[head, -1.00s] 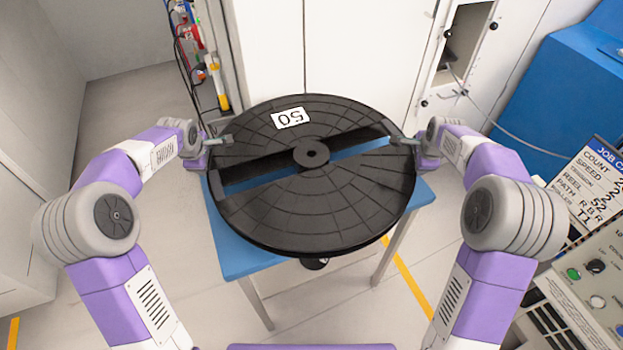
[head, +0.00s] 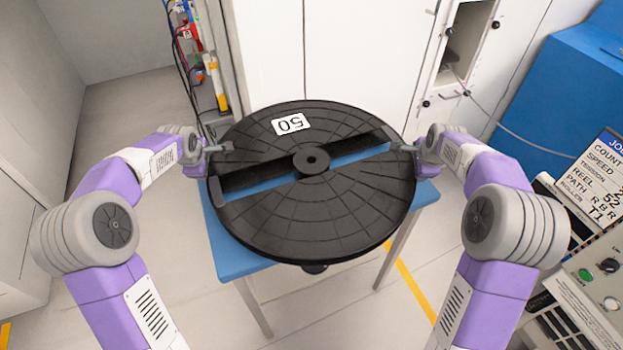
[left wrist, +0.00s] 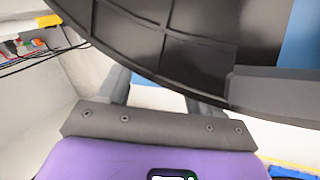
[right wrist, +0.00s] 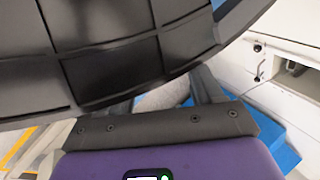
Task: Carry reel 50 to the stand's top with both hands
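Reel 50 (head: 300,215) is a large black ribbed disc with a round hub and a white "50" label (head: 291,124), seen upside down. It lies roughly flat over the blue top of the stand (head: 240,262); I cannot tell whether it touches it. My left gripper (head: 220,147) is at the reel's left rim and my right gripper (head: 402,147) at its right rim, both shut on it. In the left wrist view the rim (left wrist: 165,40) hides the fingertips. The right wrist view also shows the rim (right wrist: 110,60) over the fingers.
White cabinets (head: 340,50) stand close behind the stand. Cables and a yellow-ended tube (head: 218,90) hang at the back left. A blue block (head: 560,90) is at the right, with a job card (head: 600,180) and control panel (head: 605,270) in front. Floor at the left is clear.

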